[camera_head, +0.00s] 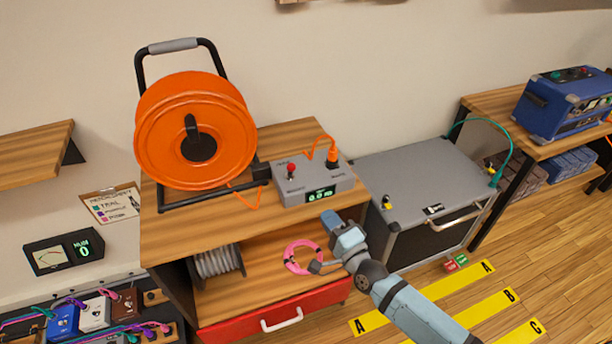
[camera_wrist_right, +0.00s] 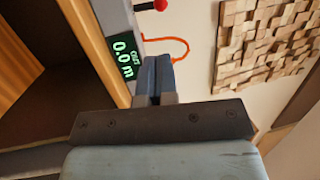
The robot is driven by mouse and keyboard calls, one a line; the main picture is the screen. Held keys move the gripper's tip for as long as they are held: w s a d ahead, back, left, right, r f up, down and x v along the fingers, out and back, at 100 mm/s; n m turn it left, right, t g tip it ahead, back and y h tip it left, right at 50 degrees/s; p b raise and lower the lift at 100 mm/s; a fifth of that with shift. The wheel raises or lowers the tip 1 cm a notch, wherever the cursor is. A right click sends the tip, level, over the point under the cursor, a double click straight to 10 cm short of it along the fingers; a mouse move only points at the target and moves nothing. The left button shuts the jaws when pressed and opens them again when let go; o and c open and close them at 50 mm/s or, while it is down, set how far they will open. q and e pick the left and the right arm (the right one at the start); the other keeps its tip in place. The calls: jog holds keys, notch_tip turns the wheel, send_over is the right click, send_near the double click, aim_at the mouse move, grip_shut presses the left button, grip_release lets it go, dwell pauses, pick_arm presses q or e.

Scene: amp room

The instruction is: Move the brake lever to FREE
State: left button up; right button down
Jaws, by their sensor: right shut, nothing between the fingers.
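A grey control box (camera_head: 317,180) stands on the wooden cabinet top, with a red-knobbed lever (camera_head: 291,169) on its left part. A green display on its front reads 0.0 m. A large orange cable reel (camera_head: 190,125) stands to the left, with a black lever-like piece (camera_head: 192,130) at its hub. The lever labels are too small to read, so I cannot tell which lever is the brake. My right gripper (camera_head: 329,217) is shut and empty, just in front of and below the box. In the right wrist view, its fingers (camera_wrist_right: 154,74) are together beside the display (camera_wrist_right: 125,58). My left gripper is not in view.
An orange plug and cable (camera_head: 332,155) rise at the box's right. A pink cable ring (camera_head: 302,257) and grey spool (camera_head: 217,262) lie on the shelf below. A grey case (camera_head: 430,175) stands to the right. Pedals line the lower left.

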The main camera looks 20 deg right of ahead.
dwell(0.3)
jog(key=shift+w+r, duration=0.1)
jog(key=p, duration=0.1)
send_near(291, 171)
jog(key=x, duration=0.7)
jog(key=shift+w+d, duration=0.3)
